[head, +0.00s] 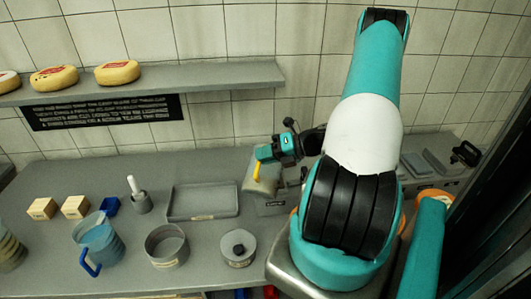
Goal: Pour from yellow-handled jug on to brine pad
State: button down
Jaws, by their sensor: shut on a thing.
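The yellow-handled jug (261,182) is grey, and its yellow handle shows at its upper part. My gripper (266,153) is shut on it at the handle. The jug is just right of a shallow grey rectangular tray (203,201) with a small label on its front. It looks roughly upright or slightly tilted; its contents cannot be seen. No label reading "brine pad" is legible, so I cannot tell whether this tray is the pad.
A blue-handled jug (96,240), a round grey pot (167,245) and a lidded round container (238,248) stand in front. Two pale blocks (60,208), a blue cup (110,206) and a white-handled tool (135,187) are left. Cheese wheels (117,72) sit on the shelf.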

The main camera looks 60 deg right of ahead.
aim_at(259, 165)
jog(key=shift+s+a+f+n, duration=0.15)
jog(key=shift+a+n, duration=0.15)
jog(key=shift+a, duration=0.2)
jog(key=shift+s+a+f+n+h+b, duration=0.15)
jog(key=shift+a+f+n+h+b, duration=0.1)
jog(key=shift+a+n+h, duration=0.15)
jog(key=shift+s+a+f+n+h+b, duration=0.1)
jog(key=shift+s+a+n+h+b, duration=0.15)
jog(key=shift+a, duration=0.45)
jog(key=shift+h, duration=0.25)
